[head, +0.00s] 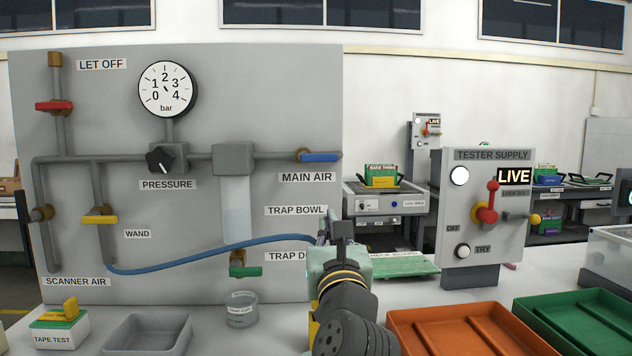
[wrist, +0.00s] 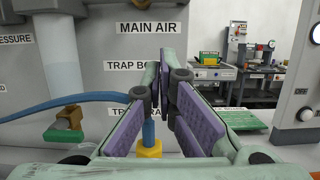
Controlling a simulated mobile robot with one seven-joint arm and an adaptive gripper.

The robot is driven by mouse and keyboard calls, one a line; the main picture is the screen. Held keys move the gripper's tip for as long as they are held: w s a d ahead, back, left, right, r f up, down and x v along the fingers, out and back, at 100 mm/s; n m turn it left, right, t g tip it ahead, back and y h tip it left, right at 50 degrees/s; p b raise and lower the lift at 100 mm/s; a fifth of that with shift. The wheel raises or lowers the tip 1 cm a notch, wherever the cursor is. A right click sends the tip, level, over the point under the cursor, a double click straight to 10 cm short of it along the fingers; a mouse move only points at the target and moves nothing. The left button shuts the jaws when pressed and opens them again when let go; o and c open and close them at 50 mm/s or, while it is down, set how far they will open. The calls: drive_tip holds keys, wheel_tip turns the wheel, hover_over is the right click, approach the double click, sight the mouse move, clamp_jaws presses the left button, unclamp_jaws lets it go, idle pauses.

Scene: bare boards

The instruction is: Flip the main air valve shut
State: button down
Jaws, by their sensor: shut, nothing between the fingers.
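The main air valve's blue lever (head: 320,156) is at the right end of the horizontal pipe on the grey panel. It lies flat, in line with the pipe, above and right of the "MAIN AIR" label (head: 306,177). My gripper (head: 340,228) is below the lever, in front of the panel's lower right edge, apart from the lever. In the wrist view its purple-padded fingers (wrist: 166,72) come together at the tips with nothing between them. The wrist view shows the "MAIN AIR" label (wrist: 147,28), but the lever is out of frame.
A blue hose (head: 215,258) sags across the panel toward my gripper. A blue and yellow fitting (wrist: 149,142) stands behind my fingers. The red let-off lever (head: 54,106), pressure knob (head: 160,159) and gauge (head: 167,89) are left. The tester supply box (head: 483,207) stands right.

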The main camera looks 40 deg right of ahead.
sight(317, 157)
drive_tip(key=w+d+r+p, duration=0.4)
drive_tip(key=w+d+r, duration=0.1)
drive_tip(key=w, duration=0.3)
drive_tip(key=shift+w+r, duration=0.2)
drive_tip(key=shift+r, duration=0.5)
